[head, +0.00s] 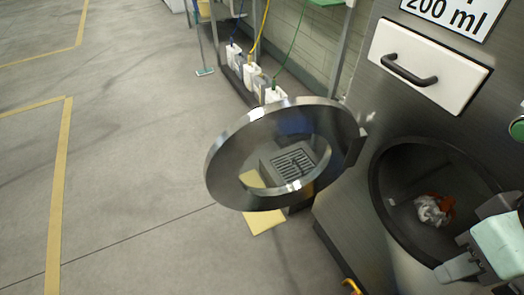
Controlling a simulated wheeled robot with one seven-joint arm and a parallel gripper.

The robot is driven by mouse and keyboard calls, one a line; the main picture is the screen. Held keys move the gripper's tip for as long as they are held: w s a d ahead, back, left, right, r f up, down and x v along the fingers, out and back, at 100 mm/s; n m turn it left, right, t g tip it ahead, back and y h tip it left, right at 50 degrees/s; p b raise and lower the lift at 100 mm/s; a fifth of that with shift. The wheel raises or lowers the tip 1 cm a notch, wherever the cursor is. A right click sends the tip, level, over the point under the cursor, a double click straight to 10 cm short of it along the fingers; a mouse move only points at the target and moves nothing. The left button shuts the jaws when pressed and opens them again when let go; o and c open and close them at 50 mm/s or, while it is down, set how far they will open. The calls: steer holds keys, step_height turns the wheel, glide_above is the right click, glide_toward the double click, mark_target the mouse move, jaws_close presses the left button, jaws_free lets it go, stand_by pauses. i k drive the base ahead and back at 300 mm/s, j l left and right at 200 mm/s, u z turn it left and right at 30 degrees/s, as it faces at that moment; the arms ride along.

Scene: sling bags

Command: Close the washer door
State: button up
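The washer door (229,135) is a thick round metal ring with a glass centre. It stands swung wide open to the left of the washer, on its hinge side. The washer (346,205) is a dark metal machine on the right, and its round drum opening (379,187) is uncovered. White and orange laundry (434,209) lies inside the drum. My gripper (468,247) is at the lower right, in front of the right part of the opening and well apart from the door. Its fingertips are not clear enough to tell whether it is open.
A white drawer with a dark handle (410,72) is above the opening. A green button (518,129) is at the right edge. White containers (250,75) with coloured hoses stand along the wall behind the door. The floor (130,150) to the left is clear, with yellow lines.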

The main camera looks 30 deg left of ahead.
mark_target(329, 119)
steer(key=j+z, duration=0.1)
steer(key=j, duration=0.3)
steer(key=k+j+z, duration=0.15)
steer(key=j, duration=0.25)
steer(key=j+z, duration=0.1)
steer(key=j, duration=0.3)
steer(key=k+j+z, duration=0.1)
steer(key=j, duration=0.25)
steer(key=k+j+z, duration=0.15)
steer(key=j, duration=0.25)
steer(key=k+j+z, duration=0.1)
steer(key=j, duration=0.25)
steer(key=i+j+z, duration=0.15)
steer(key=j, duration=0.3)
steer(key=i+j+z, duration=0.15)
steer(key=j, duration=0.3)
steer(key=j+z, duration=0.1)
steer(key=j, duration=0.4)
steer(key=k+l+u, duration=0.2)
steer(key=l, duration=0.15)
steer(key=l+u, duration=0.2)
steer(key=k+l+u, duration=0.25)
steer(key=l, duration=0.15)
